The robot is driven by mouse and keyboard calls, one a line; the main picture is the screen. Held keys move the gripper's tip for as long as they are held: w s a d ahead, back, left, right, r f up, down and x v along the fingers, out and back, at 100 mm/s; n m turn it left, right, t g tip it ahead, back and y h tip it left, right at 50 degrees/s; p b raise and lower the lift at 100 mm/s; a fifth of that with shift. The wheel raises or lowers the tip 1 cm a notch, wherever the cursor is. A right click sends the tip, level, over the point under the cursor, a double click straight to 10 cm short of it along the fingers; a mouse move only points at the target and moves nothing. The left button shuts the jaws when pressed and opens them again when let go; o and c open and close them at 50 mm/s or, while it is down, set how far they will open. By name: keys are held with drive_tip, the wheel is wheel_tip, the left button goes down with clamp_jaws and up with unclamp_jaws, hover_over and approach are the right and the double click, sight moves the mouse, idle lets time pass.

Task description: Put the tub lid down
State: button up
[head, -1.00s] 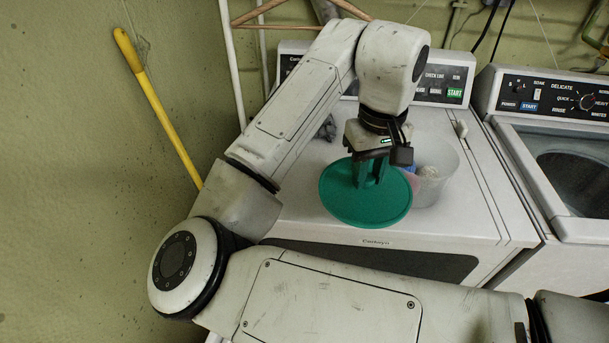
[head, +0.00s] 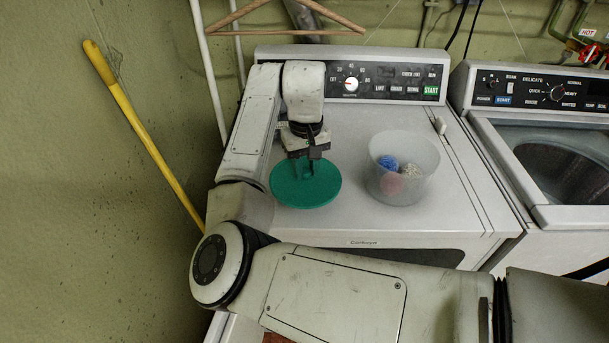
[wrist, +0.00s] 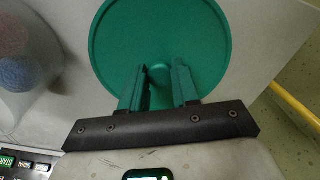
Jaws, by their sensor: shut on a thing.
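The tub lid is a round green disc (head: 310,193) at the left of the dryer top (head: 350,225). It also fills the upper middle of the wrist view (wrist: 190,30). My gripper (head: 304,172) points down over the lid.
The dryer's control panel (head: 375,87) rises at the back. A washer (head: 580,214) stands to the right. A yellow pole (head: 143,135) leans on the wall at left. The dryer top is free in front of and behind the tub.

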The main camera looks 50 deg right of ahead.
sight(304, 169)
drive_tip(key=shift+w+f+p, duration=0.2)
drive_tip(key=shift+f+p, duration=0.25)
drive_tip(key=shift+f, duration=1.3)
drive_tip(key=shift+f, duration=0.1)
drive_tip(key=o, duration=1)
drive_tip(key=shift+o, duration=0.2)
wheel_tip(304, 169, up, 12)
drive_tip(key=shift+r+b, duration=0.15)
drive_tip(key=shift+b, duration=0.45)
